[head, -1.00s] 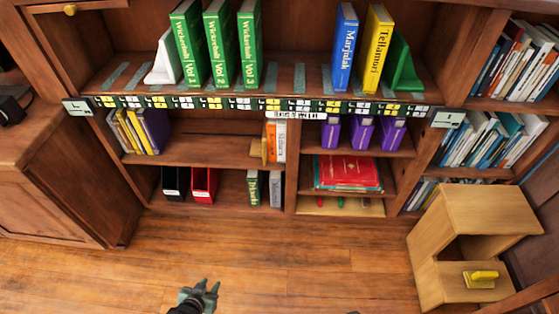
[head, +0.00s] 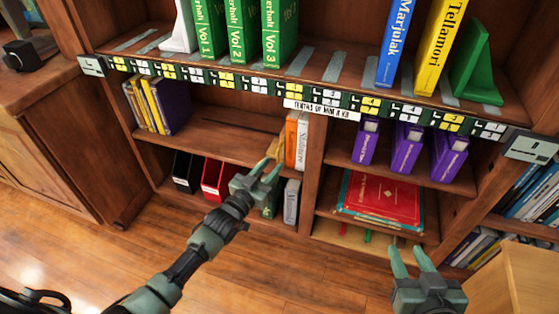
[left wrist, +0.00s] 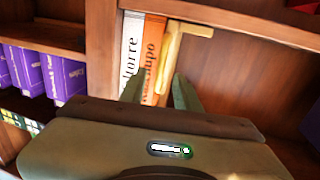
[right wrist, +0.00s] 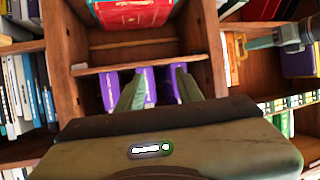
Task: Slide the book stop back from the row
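A light wooden book stop with a crossbar (left wrist: 172,58) stands against an orange book (left wrist: 152,62) and a white book (left wrist: 130,50) on the middle shelf; in the head view the stop (head: 275,149) is partly hidden by my left gripper. My left gripper (head: 267,169) is open and empty, just in front of and below the stop and books, apparently apart from them. My right gripper (head: 410,258) is open and empty, low before the right-hand shelves. On the top shelf, a white bookend (head: 181,32) and a green bookend (head: 472,70) flank other books.
A divider (head: 313,165) stands right of the short row. The shelf left of the stop is bare as far as the yellow and purple books (head: 172,105). Purple volumes (head: 406,148) and a red book (head: 380,200) are right. A wooden cabinet (head: 515,280) stands lower right.

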